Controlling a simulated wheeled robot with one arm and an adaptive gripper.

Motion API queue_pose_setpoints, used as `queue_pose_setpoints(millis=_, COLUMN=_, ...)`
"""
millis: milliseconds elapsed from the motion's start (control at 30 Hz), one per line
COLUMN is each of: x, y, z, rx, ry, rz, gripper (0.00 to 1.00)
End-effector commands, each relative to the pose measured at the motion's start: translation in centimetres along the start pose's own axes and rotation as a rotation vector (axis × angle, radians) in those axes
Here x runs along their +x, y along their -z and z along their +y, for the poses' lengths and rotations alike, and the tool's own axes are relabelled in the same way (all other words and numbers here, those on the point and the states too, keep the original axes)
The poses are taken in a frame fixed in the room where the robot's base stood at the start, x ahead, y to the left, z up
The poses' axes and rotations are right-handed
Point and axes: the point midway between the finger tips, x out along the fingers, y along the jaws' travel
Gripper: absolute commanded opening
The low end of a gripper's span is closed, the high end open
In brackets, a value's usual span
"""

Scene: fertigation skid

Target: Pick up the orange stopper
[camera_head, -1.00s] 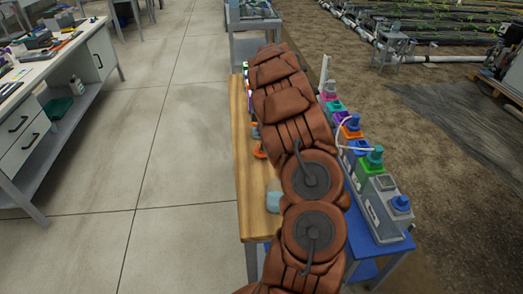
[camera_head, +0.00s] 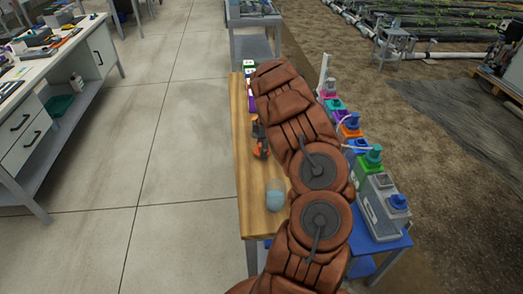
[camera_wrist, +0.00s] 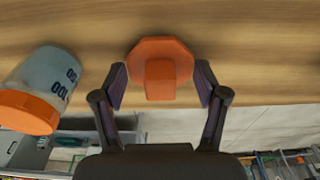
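In the wrist view, the orange stopper (camera_wrist: 160,72) has a faceted round base and a square block on top, and it sits on the wooden bench top (camera_wrist: 250,55). My gripper (camera_wrist: 160,84) is open, with one fingertip on each side of the stopper's block. Small gaps show between the fingertips and the block, and nothing is held. In the head view, my arm covers much of the bench. A small orange patch (camera_head: 262,149) shows beside the arm, but I cannot tell how much of it is the stopper.
A grey-blue container (camera_wrist: 45,80) with an orange lid and printed numbers is left of my gripper in the wrist view. A pale blue-grey piece (camera_head: 275,194) lies on the near bench. Bottles with coloured caps (camera_head: 372,157) line the right side.

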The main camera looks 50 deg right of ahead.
Motion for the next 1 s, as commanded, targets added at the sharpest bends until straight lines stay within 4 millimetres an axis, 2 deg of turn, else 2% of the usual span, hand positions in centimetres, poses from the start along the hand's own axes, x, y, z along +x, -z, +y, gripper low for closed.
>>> queue_pose_setpoints(millis=33, x=0.0, y=0.0, z=0.0, rx=0.0, ry=0.0, rz=0.0, gripper=0.64)
queue_pose_setpoints(millis=233, x=0.0, y=0.0, z=0.0, rx=0.0, ry=0.0, rz=0.0, gripper=0.44)
queue_pose_setpoints(millis=567, x=-0.3, y=0.1, z=0.0, rx=-0.001, ry=0.0, rz=0.0, gripper=0.44)
queue_pose_setpoints(millis=900, x=-3.3, y=0.5, z=0.1, rx=-0.002, ry=-0.003, rz=0.0, gripper=0.44)
queue_pose_setpoints(millis=1000, x=-3.6, y=-0.2, z=-0.7, rx=0.004, ry=0.0, rz=-0.002, gripper=0.44)
